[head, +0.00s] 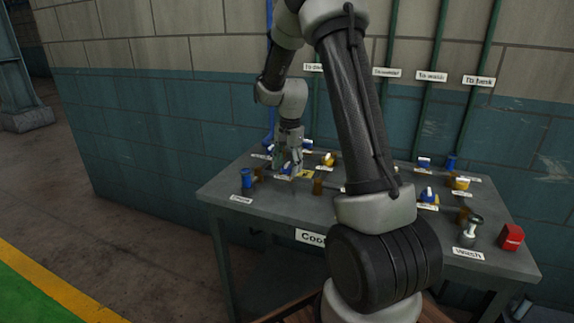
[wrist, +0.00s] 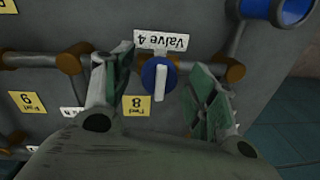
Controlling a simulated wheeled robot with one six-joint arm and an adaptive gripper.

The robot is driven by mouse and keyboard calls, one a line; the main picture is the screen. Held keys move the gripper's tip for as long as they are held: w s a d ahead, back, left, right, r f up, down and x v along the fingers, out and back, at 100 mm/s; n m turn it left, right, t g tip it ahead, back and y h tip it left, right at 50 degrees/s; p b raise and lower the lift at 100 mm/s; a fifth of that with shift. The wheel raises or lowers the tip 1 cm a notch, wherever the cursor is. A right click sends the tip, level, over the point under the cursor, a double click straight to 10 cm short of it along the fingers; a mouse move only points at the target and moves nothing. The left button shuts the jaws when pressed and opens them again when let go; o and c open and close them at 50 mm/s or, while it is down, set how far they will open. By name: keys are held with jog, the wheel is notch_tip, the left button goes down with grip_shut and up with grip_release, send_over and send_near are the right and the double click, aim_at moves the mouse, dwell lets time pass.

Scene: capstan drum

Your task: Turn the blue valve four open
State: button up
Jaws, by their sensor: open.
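The blue valve four (wrist: 160,80) is a round blue knob with a white bar handle, on a pipe between brown joints. Its label "Valve 4" (wrist: 162,41) reads upside down in the wrist view. The white bar stands roughly upright in that view, across the pipe's direction. My gripper (wrist: 160,98) is open, with one finger on each side of the knob and gaps showing to both. In the head view my gripper (head: 287,158) is low over the left part of the table, at a blue knob (head: 288,168) that it partly hides.
A blue cup-like fitting (wrist: 287,10) is close by at the upper right of the wrist view. Yellow tags (wrist: 136,105) lie near the fingers. The grey table (head: 225,190) carries other valves, a red box (head: 511,237) and a metal knob (head: 474,224). My arm hides the table's middle.

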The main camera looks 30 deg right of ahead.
jog(key=c, duration=1)
jog(key=shift+c, duration=0.2)
jog(key=shift+n, duration=0.3)
jog(key=n, duration=0.4)
jog(key=shift+d, duration=0.1)
jog(key=n, duration=0.5)
jog(key=shift+g, duration=0.3)
jog(key=n, duration=0.4)
jog(key=shift+d, duration=0.15)
jog(key=shift+w+n+g, duration=0.1)
jog(key=shift+n+g, duration=0.2)
jog(key=shift+n, duration=1.8)
